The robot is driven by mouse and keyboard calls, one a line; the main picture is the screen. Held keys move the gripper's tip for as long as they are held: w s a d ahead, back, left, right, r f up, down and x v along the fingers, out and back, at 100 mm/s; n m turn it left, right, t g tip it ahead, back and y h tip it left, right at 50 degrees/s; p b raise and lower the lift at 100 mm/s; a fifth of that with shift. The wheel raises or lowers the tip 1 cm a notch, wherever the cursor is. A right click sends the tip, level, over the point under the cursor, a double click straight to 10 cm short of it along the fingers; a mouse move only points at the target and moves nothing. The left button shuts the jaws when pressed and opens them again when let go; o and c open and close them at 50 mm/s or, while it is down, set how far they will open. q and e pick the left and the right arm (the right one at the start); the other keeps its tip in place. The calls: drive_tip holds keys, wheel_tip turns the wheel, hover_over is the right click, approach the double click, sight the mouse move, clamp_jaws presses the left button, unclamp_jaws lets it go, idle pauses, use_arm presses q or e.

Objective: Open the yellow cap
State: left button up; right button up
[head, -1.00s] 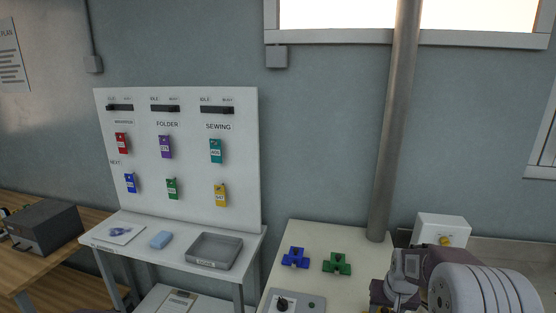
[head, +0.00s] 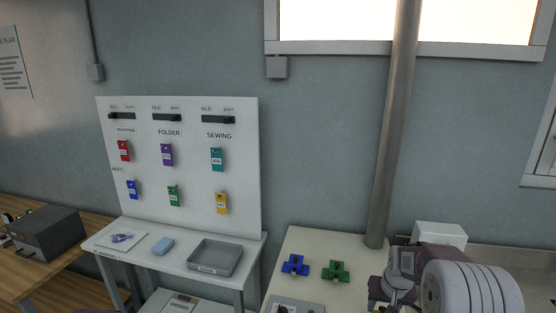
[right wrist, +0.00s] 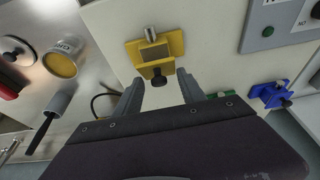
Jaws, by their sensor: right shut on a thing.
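In the right wrist view a yellow piece (right wrist: 155,48) with a metal pin on top and a black knob (right wrist: 158,80) below sits on a pale surface. My right gripper (right wrist: 160,82) has its fingertips on either side of this piece's lower part, by the black knob, and is shut on it. The exact contact is hard to see. In the head view my right gripper (head: 380,303) is at the bottom edge, partly cut off. A round yellow-faced part with a label (right wrist: 62,65) lies left in the wrist view. My left gripper is not in view.
A blue piece (head: 295,265) and a green piece (head: 336,271) stand on the cream table (head: 325,243) left of my right arm. A grey control panel (head: 292,306) is at its front. A white box (head: 440,232) stands behind my arm. A grey tray (head: 214,257) is farther left.

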drive_tip(key=shift+w+d+r+p, duration=0.1)
drive_tip(key=shift+w+r+p, duration=0.25)
drive_tip(key=shift+w, duration=0.3)
drive_tip(key=shift+c, duration=0.9)
drive_tip(key=shift+w+d+f, duration=0.1)
drive_tip(key=shift+w+f, duration=0.1)
drive_tip(key=shift+w+p, duration=0.35)
drive_tip(key=shift+p, duration=0.15)
drive_tip(key=shift+w+d, duration=0.1)
drive_tip(key=shift+w+d+p, duration=0.1)
drive_tip(key=shift+w+p, duration=0.3)
drive_tip(key=shift+w, duration=0.1)
drive_tip(key=shift+w+f, duration=0.1)
drive_tip(key=shift+f, duration=0.1)
drive_tip(key=shift+w, duration=0.1)
